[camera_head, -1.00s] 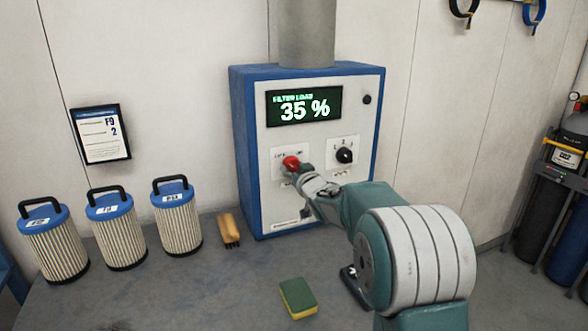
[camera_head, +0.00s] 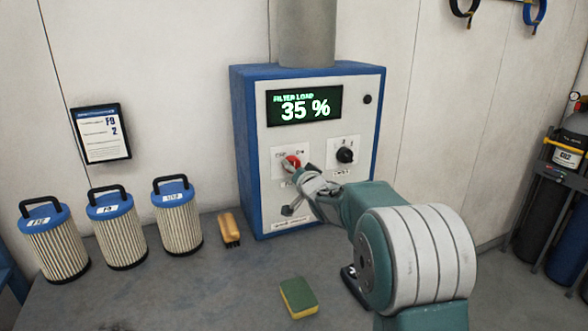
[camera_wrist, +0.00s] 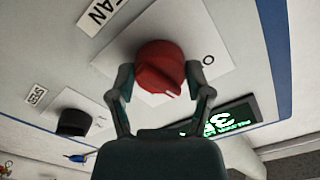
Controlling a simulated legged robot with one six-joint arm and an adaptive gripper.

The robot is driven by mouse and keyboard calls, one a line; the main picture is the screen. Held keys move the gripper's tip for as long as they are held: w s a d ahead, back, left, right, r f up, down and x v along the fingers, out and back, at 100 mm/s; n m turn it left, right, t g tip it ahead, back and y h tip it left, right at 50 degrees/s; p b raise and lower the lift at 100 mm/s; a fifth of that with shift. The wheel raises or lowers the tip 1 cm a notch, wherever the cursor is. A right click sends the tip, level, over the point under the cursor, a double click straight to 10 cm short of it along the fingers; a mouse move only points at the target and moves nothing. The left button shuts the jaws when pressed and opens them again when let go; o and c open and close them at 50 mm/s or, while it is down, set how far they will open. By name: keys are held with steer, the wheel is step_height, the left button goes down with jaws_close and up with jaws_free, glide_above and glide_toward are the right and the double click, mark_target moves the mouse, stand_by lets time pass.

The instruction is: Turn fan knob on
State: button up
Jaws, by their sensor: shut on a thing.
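The red fan knob (camera_head: 292,161) sits on a white plate on the front of the blue and white filter unit (camera_head: 252,150). In the wrist view the red knob (camera_wrist: 160,68) lies between the two fingers of my gripper (camera_wrist: 160,84), beside a label reading FAN. My gripper (camera_head: 294,168) is shut on the knob in the head view, covering its lower part. The display (camera_head: 304,105) reads FILTER LOAD 35 %. The black speed knob (camera_head: 345,155) is to the right of the red one, free of the gripper.
Several filter cartridges (camera_head: 120,240) stand at left on the bench. A brush (camera_head: 229,229) lies near the unit's base and a sponge (camera_head: 298,297) lies in front. A tablet-like sign (camera_head: 101,134) hangs on the wall. Gas cylinders (camera_head: 560,225) stand at far right.

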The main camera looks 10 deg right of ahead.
steer(key=m, duration=0.5)
steer(key=shift+m, duration=0.3)
steer(key=m, duration=0.5)
steer(key=shift+f+m, duration=0.15)
steer(key=shift+m, duration=0.15)
steer(key=o, duration=1.2)
steer(key=shift+w, duration=0.1)
steer(key=shift+c, duration=0.2)
steer(key=s+d, duration=0.2)
steer(key=s, duration=0.9)
steer(key=shift+s+d, duration=0.2)
steer(key=shift+s, duration=0.2)
